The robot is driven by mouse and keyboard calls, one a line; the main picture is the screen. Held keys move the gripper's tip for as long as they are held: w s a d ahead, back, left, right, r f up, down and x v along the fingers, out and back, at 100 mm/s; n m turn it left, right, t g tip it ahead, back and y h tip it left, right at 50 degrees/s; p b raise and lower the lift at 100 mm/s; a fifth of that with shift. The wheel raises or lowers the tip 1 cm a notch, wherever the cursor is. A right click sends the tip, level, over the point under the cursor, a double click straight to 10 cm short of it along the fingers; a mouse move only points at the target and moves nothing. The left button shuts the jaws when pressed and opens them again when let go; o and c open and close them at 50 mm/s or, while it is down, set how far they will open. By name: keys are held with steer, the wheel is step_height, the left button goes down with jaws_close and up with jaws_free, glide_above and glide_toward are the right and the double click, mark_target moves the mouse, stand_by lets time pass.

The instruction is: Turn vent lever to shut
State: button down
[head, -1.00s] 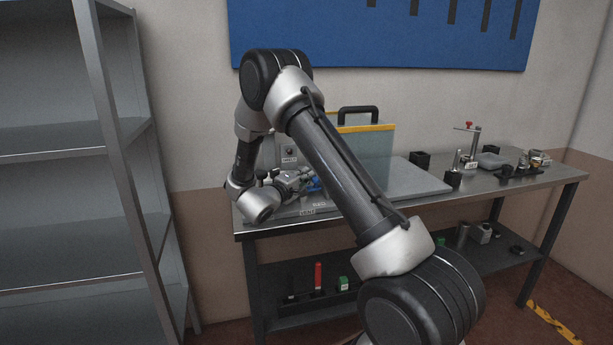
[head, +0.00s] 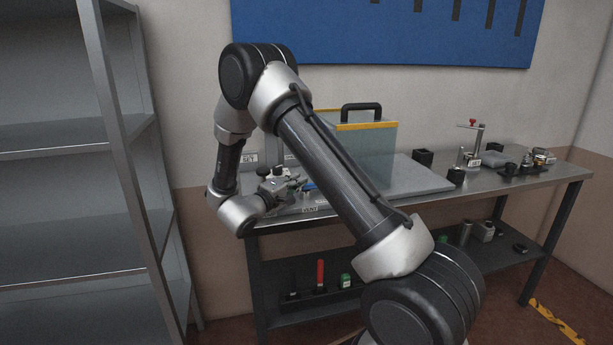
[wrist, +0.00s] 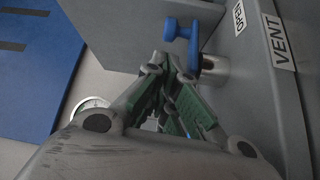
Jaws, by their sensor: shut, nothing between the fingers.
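The vent lever (wrist: 183,40) is a blue handle with a rounded knob, beside a silver round fitting (wrist: 214,70) in the wrist view. Next to it, a plate carries an OPEN label (wrist: 239,18) and a VENT label (wrist: 277,42). My gripper (wrist: 172,64) is shut and empty, its fingertips just below the lever in the picture; I cannot tell if they touch it. In the head view, my gripper (head: 296,184) is at the bench's left end, with a bit of the blue lever (head: 309,186) just right of it. My arm hides part of the panel.
A clear box with a yellow rim and black handle (head: 361,108) stands behind my arm on the bench (head: 520,182). A round gauge (wrist: 92,103) shows in the wrist view. Metal shelving (head: 60,140) stands left. Several fixtures sit at the bench's right.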

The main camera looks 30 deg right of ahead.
steer(key=shift+v, duration=2.35)
